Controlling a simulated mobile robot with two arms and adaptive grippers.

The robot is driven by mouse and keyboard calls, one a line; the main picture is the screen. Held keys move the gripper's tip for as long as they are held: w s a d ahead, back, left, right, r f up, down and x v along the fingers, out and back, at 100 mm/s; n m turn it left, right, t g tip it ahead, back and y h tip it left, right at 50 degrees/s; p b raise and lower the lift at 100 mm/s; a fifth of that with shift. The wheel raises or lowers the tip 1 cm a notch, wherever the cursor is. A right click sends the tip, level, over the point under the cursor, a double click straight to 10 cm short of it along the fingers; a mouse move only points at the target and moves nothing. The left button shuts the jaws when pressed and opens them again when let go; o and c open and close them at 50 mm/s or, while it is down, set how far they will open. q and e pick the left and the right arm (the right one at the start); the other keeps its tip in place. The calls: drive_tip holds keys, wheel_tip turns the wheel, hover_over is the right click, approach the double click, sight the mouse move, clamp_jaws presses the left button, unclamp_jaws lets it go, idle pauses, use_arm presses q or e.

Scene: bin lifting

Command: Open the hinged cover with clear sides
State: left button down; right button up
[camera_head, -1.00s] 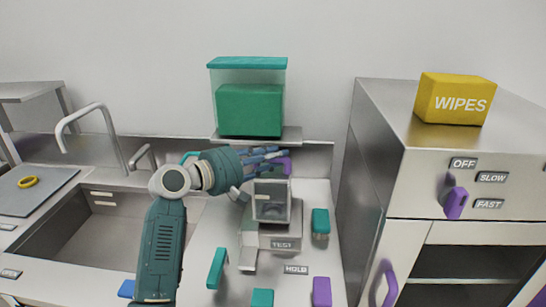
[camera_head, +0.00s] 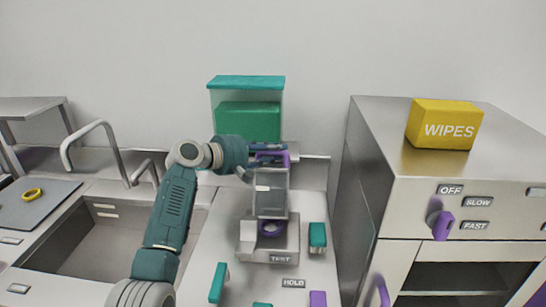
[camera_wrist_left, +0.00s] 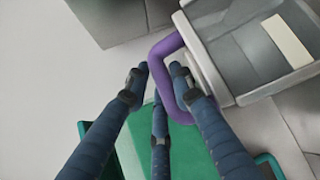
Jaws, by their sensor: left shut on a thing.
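The hinged cover (camera_head: 271,196) with clear sides is tilted up over the grey TEST unit (camera_head: 278,250) in the head view. Its purple handle (camera_head: 284,155) is at the raised edge. My left gripper (camera_head: 268,152) is shut on this handle and partly hides it. In the left wrist view the blue fingers (camera_wrist_left: 157,82) are around the purple handle (camera_wrist_left: 162,80), with the grey frame of the cover (camera_wrist_left: 225,85) to the right. A purple ring (camera_head: 271,228) shows in the unit below the cover. My right gripper is not in view.
A green-lidded clear bin (camera_head: 246,82) stands behind the gripper. A teal block (camera_head: 317,237) is right of the unit, and a teal handle (camera_head: 218,283) is at front left. A sink (camera_head: 85,245) lies left. A steel cabinet (camera_head: 365,190) stands right.

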use_arm(q)
drive_tip(key=shift+w+r+n+g, duration=0.2)
drive_tip(key=shift+w+n+g, duration=0.1)
drive_tip(key=shift+w, duration=0.75)
drive_tip(key=shift+w+a+r+b, duration=0.1)
drive_tip(key=shift+w+r+b, duration=0.1)
drive_tip(key=shift+w+b, duration=0.5)
drive_tip(key=shift+w, duration=0.2)
